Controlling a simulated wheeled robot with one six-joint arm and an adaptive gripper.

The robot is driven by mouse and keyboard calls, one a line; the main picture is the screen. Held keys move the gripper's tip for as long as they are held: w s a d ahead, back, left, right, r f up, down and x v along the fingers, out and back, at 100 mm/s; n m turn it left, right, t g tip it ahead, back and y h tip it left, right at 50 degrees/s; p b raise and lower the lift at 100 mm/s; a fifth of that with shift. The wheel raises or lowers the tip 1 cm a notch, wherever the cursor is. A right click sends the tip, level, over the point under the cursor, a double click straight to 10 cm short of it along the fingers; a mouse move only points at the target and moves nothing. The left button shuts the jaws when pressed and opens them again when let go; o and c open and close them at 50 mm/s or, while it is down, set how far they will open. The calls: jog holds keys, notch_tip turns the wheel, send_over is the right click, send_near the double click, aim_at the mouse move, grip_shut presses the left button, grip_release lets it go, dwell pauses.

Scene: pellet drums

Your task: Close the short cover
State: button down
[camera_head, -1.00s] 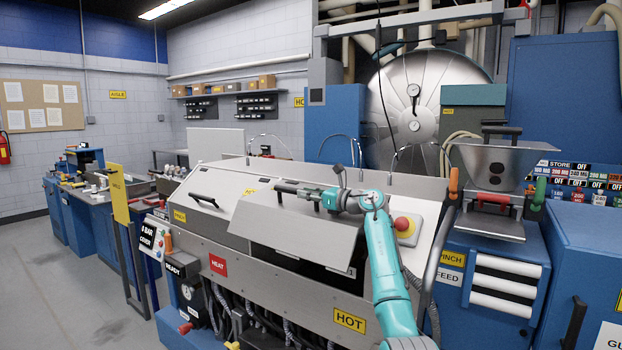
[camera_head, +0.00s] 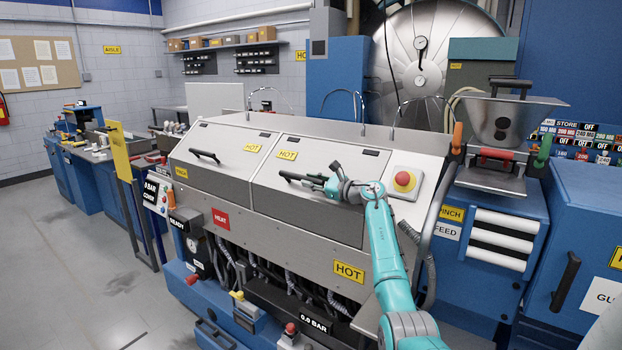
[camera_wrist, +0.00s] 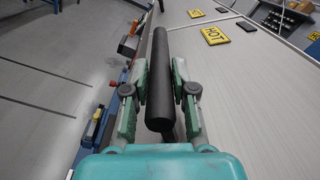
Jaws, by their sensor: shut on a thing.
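The short cover (camera_head: 322,211) is the grey right-hand panel on the sloped front of the machine. It lies down flat, level with the panel beside it, and no dark opening shows under it. Its black bar handle (camera_head: 291,176) is near its upper part. My gripper (camera_head: 320,183) is shut on this handle. In the wrist view, the handle (camera_wrist: 161,48) runs between the two green fingers of my gripper (camera_wrist: 160,92), close against both. My fingers and wrist hide part of the handle in the head view.
A second grey cover (camera_head: 222,163) with its own black handle lies shut to the left. A steel hopper (camera_head: 505,124) stands further right. Floor is free at the left.

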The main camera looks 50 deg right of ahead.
jog(key=shift+f, duration=0.3)
jog(key=c, duration=0.9)
grip_release()
jog(key=shift+c, duration=0.2)
jog(key=shift+r, duration=0.1)
notch_tip(320, 180, up, 10)
